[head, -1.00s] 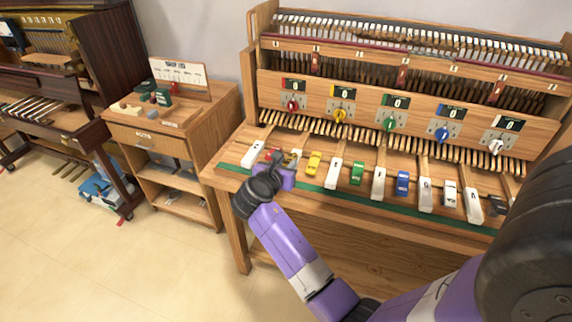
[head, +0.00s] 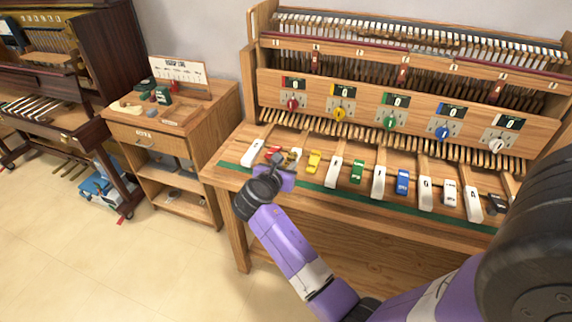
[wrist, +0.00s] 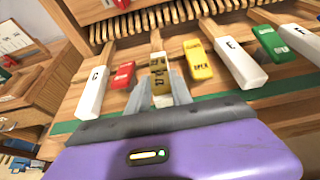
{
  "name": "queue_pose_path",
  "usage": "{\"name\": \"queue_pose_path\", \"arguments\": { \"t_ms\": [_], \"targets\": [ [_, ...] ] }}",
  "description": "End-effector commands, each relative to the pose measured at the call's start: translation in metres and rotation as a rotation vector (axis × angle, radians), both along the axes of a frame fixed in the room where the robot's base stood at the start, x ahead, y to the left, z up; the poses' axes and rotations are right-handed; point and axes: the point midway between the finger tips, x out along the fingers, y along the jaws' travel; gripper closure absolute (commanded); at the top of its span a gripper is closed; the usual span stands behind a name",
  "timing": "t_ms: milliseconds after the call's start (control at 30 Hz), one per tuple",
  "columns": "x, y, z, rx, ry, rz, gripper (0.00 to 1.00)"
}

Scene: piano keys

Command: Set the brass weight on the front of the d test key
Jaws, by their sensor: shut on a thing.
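The d test key stands between the red block (wrist: 122,75) and the yellow block (wrist: 198,59) in the wrist view. Its front is largely hidden by my fingers and the weight. The small brass weight (wrist: 158,63), a yellowish block with dark marks, is at that key's front end. My gripper (wrist: 162,80) has a finger on each side of the weight and is shut on it. In the head view my gripper (head: 280,163) is over the left part of the key row. I cannot tell whether the weight touches the key top.
The white C key (wrist: 93,92) is left of my gripper and the white E key (wrist: 235,62) is right. A green strip (wrist: 222,110) runs along the bench front. In the head view a wooden cabinet (head: 165,140) stands to the left. Coloured knobs line the panel behind.

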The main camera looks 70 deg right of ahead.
Motion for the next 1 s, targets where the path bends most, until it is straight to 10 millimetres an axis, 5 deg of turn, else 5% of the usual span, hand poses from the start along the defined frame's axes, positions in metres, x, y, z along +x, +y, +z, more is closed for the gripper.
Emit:
{"name": "queue_pose_path", "arguments": {
  "t_ms": [400,433,533,1000],
  "targets": [
    [0.0,0.0,-0.006,0.0,0.0,0.001,1.0],
    [0.0,0.0,-0.006,0.0,0.0,0.001,0.68],
    [0.0,0.0,-0.006,0.0,0.0,0.001,0.48],
    [0.0,0.014,0.0,-0.001,0.0,0.004,0.48]
  ]
}}
